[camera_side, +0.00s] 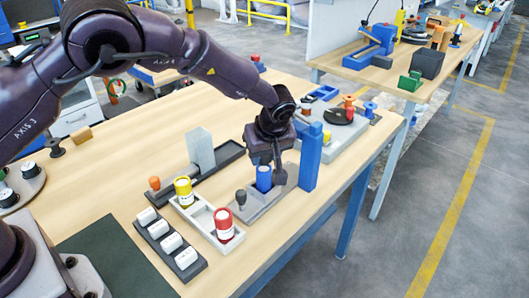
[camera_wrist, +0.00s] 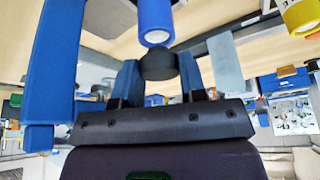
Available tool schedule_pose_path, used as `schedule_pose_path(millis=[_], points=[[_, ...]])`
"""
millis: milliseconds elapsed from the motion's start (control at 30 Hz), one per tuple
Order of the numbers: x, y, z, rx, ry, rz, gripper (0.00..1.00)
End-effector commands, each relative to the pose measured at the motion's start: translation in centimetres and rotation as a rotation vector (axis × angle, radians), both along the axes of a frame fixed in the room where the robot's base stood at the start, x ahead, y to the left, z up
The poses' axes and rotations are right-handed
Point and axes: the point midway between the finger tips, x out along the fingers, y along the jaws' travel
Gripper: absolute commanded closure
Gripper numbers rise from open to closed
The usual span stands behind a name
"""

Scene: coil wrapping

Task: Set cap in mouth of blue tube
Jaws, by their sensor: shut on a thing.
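The blue tube (camera_side: 264,179) stands upright in a grey holder (camera_side: 262,208) in the side view. It also shows in the wrist view (camera_wrist: 154,14), its pale round mouth facing the camera. My gripper (camera_side: 269,161) is above the holder, close to the tube. It is shut on a dark grey cap (camera_wrist: 158,66), which sits between the blue fingertips in the wrist view.
A tall blue block (camera_side: 310,157) stands close right of my gripper. A pale tray (camera_side: 205,218) holds a yellow container (camera_side: 184,191) and a red one (camera_side: 224,223). A grey upright block (camera_side: 200,149) stands behind left. The table's front right is clear.

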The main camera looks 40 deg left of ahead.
Motion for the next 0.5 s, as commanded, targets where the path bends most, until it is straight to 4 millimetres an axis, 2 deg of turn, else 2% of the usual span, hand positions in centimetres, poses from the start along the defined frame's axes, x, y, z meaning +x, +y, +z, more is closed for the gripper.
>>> schedule_pose_path(millis=[500], points=[[0.0, 0.0, -1.0, 0.0, 0.001, 0.0, 0.84]])
